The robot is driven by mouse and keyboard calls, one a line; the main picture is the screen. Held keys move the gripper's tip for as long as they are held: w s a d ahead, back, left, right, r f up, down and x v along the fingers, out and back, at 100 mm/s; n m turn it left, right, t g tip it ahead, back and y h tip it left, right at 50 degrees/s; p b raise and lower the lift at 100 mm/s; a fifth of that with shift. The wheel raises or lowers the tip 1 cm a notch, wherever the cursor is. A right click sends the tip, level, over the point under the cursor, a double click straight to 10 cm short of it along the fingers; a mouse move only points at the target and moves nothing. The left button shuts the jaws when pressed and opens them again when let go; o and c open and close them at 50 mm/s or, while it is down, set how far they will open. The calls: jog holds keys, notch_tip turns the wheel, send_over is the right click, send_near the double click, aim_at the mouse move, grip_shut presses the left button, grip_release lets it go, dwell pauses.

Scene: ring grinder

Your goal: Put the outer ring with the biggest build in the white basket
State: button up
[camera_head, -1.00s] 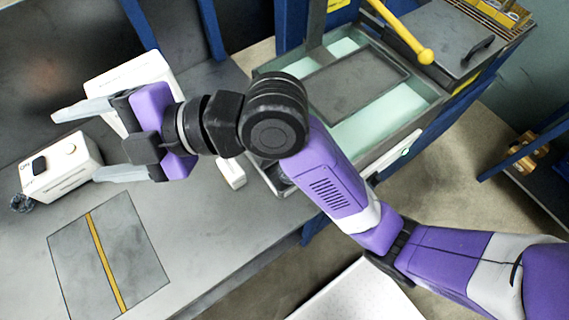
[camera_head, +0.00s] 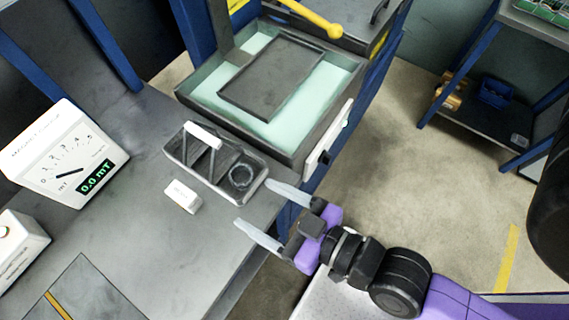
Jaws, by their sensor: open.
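A dark ring (camera_head: 242,176) lies in the right compartment of a small grey divided tray (camera_head: 181,160) on the bench. Its size against other rings cannot be judged, as no other ring shows clearly. My gripper (camera_head: 256,204) is open and empty. Its pale fingers point left, with their tips close to the tray's right end near the bench edge; their height above it cannot be told. A white speckled surface (camera_head: 335,302) shows at the bottom, partly hidden by my arm; I cannot tell whether it is the white basket.
A magnet meter (camera_head: 62,160) stands at the left, with a white box (camera_head: 15,245) below it. A small white block (camera_head: 182,197) lies beside the tray. Behind is a machine basin (camera_head: 207,85) with a dark plate (camera_head: 272,78). A shelf (camera_head: 485,133) stands at the right.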

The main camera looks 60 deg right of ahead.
jog(key=s+d, duration=0.5)
jog(key=s, duration=0.4)
jog(key=shift+s+d+r+n+g, duration=0.3)
jog(key=shift+s+r, duration=0.05)
jog(key=shift+r, duration=0.05)
